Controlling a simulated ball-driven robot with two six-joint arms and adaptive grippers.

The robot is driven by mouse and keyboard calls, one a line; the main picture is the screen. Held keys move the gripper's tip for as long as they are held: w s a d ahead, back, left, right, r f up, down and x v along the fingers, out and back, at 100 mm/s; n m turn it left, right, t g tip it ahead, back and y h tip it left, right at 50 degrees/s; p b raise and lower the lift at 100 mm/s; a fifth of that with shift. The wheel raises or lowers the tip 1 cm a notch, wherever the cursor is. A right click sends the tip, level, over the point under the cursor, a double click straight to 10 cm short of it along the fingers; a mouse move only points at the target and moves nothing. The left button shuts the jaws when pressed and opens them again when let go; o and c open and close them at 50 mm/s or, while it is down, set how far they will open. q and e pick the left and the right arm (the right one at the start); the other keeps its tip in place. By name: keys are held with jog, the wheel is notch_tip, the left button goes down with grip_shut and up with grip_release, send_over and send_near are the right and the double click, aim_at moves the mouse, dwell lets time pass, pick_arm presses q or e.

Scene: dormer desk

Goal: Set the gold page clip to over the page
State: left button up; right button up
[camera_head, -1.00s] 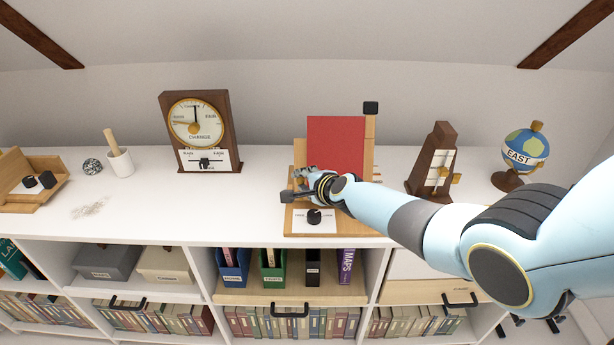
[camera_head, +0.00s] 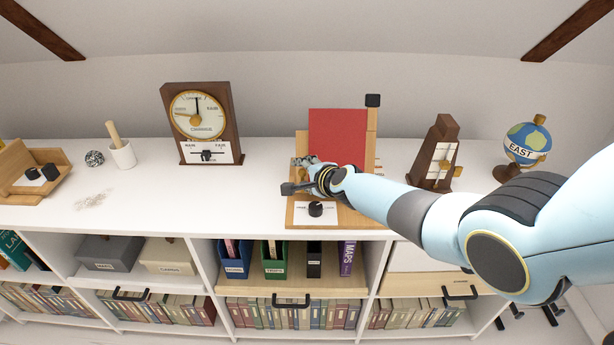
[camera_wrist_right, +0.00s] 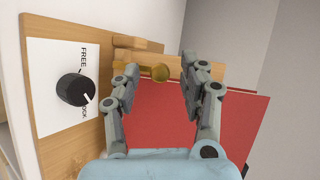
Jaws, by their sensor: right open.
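The red book or page panel (camera_head: 338,138) stands on a wooden stand (camera_head: 359,216) with a dial plate at its front. In the right wrist view the red panel (camera_wrist_right: 185,125) lies behind my fingers. The gold page clip, seen as a round gold knob (camera_wrist_right: 160,72), sits by a wooden bar (camera_wrist_right: 174,64) at the panel's edge. My right gripper (camera_wrist_right: 160,70) is open, one finger on each side of the knob; I cannot tell whether they touch it. In the head view my right gripper (camera_head: 302,163) is at the panel's lower left and hides the clip. My left gripper is out of view.
A black dial (camera_wrist_right: 74,88) marked FREE and LOCK is close by my right gripper. A brown metronome-like object (camera_head: 436,155) and a globe (camera_head: 526,145) stand to the right.

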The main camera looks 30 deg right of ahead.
jog(key=shift+s, duration=0.1)
jog(key=shift+s+r, duration=0.3)
jog(key=shift+s, duration=0.1)
jog(key=s, duration=1.2)
jog(key=shift+a, duration=0.3)
